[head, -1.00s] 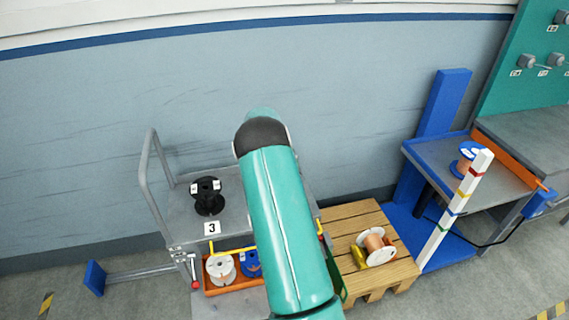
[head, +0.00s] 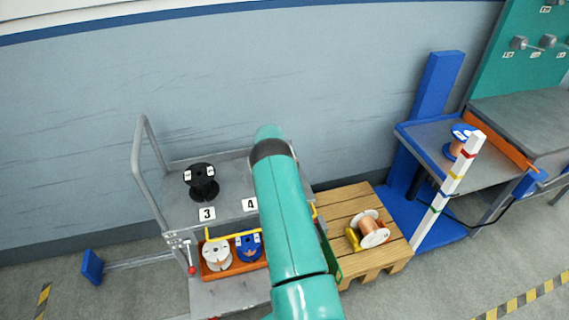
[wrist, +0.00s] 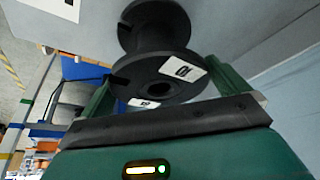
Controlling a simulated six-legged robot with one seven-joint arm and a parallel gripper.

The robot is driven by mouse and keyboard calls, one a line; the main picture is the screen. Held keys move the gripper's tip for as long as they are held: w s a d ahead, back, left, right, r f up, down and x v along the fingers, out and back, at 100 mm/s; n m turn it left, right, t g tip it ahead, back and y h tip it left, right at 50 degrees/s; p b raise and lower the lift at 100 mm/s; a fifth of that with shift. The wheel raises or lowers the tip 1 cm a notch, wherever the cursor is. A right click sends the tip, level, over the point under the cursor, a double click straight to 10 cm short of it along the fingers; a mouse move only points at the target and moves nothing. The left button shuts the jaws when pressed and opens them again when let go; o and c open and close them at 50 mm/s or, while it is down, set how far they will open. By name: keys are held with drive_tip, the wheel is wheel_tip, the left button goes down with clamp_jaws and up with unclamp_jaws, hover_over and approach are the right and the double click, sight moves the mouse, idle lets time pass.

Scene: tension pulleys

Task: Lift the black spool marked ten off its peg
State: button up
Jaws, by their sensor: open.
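A black spool (wrist: 158,45) with white tags fills the upper middle of the wrist view. Its near flange tag (wrist: 182,69) seems to read 10, seen turned. My gripper (wrist: 165,88) is open, with one green finger on each side of this flange; I cannot tell whether they touch it. In the head view a black spool (head: 201,183) stands upright on the grey cart top behind label 3 (head: 207,214), with no gripper beside it. My teal arm hides my gripper there, and probably the spool seen at the wrist. Any peg under that spool is hidden.
The cart (head: 228,207) also carries label 4 (head: 250,204). An orange tray (head: 212,272) below holds a white spool (head: 217,256) and a blue one (head: 248,247). A wooden pallet (head: 345,205) and a striped post (head: 450,185) stand to the right.

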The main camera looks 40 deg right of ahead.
drive_tip(key=shift+d+f, duration=0.25)
drive_tip(key=shift+f, duration=0.35)
drive_tip(key=c, duration=0.8)
drive_tip(key=shift+r, duration=0.1)
drive_tip(key=shift+c, duration=0.2)
drive_tip(key=shift+r, duration=1.85)
drive_tip(key=shift+r, duration=1.6)
drive_tip(key=shift+r, duration=1.75)
